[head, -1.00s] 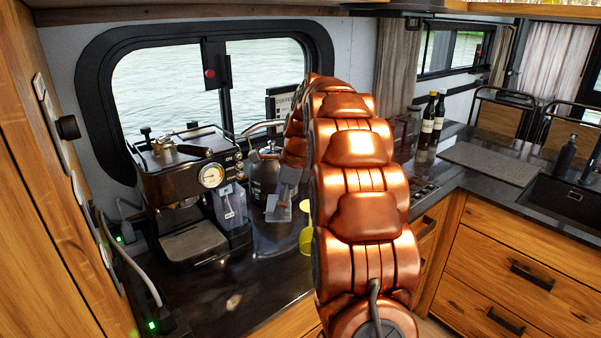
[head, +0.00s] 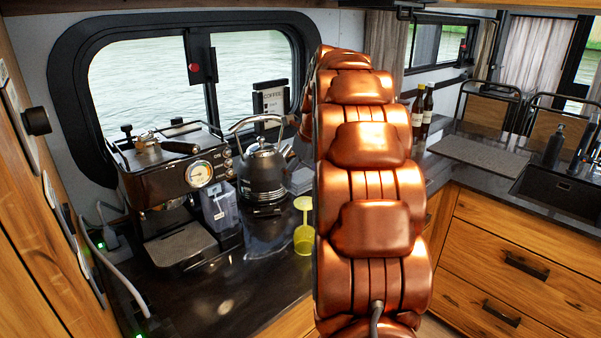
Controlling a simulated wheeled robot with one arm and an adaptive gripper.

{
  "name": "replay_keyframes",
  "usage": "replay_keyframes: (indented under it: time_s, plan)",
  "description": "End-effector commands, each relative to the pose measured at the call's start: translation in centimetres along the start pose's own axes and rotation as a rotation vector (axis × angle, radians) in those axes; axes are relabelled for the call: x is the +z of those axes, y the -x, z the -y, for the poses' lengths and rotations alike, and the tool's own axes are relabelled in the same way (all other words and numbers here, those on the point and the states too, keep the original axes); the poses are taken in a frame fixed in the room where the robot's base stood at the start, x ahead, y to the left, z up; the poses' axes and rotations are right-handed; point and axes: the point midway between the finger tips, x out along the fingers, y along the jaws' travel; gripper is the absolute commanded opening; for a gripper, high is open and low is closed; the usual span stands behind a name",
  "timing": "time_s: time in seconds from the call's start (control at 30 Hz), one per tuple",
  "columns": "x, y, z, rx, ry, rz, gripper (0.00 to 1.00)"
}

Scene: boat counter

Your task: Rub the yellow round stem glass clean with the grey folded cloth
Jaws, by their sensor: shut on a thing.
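My copper-coloured arm rises through the middle of the head view and bends away at the top. It hides my gripper and whatever is between its fingers. A pale grey thing (head: 300,180) shows between the kettle and my arm, behind the glass. It is partly covered, and I cannot tell whether it is the grey folded cloth or whether it is held.
A dark kettle (head: 262,178) stands behind the glass. An espresso machine (head: 165,185) and a small clear container (head: 220,208) are to its left. Two bottles (head: 422,112), a grey mat (head: 482,152) and a sink (head: 560,190) lie right of my arm. The front counter left of the glass is clear.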

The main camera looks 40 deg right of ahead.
Motion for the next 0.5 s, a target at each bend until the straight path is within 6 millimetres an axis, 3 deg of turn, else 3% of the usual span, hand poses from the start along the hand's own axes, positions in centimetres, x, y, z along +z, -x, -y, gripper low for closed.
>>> replay_keyframes:
  time_s: [0.5]
  plan:
    - [-1.8, -4.7, 0.6, -0.005, -0.01, 0.002, 0.65]
